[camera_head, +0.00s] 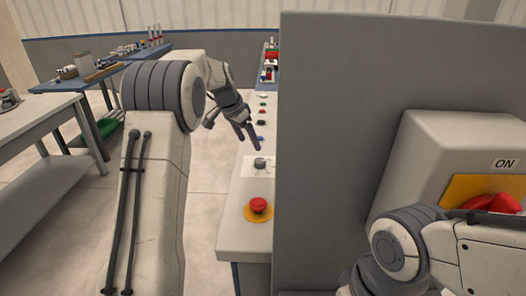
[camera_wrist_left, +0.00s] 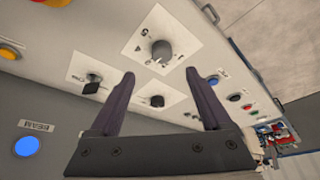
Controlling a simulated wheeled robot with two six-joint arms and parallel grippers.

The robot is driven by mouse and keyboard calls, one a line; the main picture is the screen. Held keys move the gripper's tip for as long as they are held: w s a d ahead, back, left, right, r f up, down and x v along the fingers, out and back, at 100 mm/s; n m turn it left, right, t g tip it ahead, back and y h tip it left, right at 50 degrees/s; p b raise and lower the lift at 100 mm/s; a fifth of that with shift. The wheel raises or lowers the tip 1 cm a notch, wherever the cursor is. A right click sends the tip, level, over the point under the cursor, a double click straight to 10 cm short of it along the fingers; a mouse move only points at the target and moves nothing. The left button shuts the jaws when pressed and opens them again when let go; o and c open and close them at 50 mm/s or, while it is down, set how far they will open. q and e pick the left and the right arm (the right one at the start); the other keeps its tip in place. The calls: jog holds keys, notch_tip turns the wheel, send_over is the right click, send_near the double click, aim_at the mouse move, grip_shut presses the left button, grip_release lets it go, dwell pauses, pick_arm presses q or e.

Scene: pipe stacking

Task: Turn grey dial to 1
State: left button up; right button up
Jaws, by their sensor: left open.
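The grey dial (camera_wrist_left: 161,50) is a round knob on a white plate with small markings, which I cannot read reliably. It also shows in the head view (camera_head: 260,163) on the pale console, behind the red button. My left gripper (camera_wrist_left: 160,74) is open and empty. Its two dark fingers point toward the dial, which shows just beyond the fingertips and between their lines in the wrist view. In the head view the left gripper (camera_head: 248,142) is above the console, close to the dial and apart from it. My right gripper is out of view; only part of its arm shows.
Black knobs (camera_wrist_left: 92,85) (camera_wrist_left: 157,101) sit near the dial. A red button (camera_head: 258,205) on a yellow base stands at the console's near end. A tall grey panel (camera_head: 335,130) borders the console's right. A blue button (camera_wrist_left: 27,147) is at lower left.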

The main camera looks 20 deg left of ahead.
aim_at(260, 160)
pick_arm(q)
jog(key=x, duration=0.7)
jog(key=w+p+x, duration=0.1)
jog(key=x, duration=0.2)
jog(key=shift+w+f, duration=0.1)
jog(key=shift+f, duration=0.05)
grip_shut()
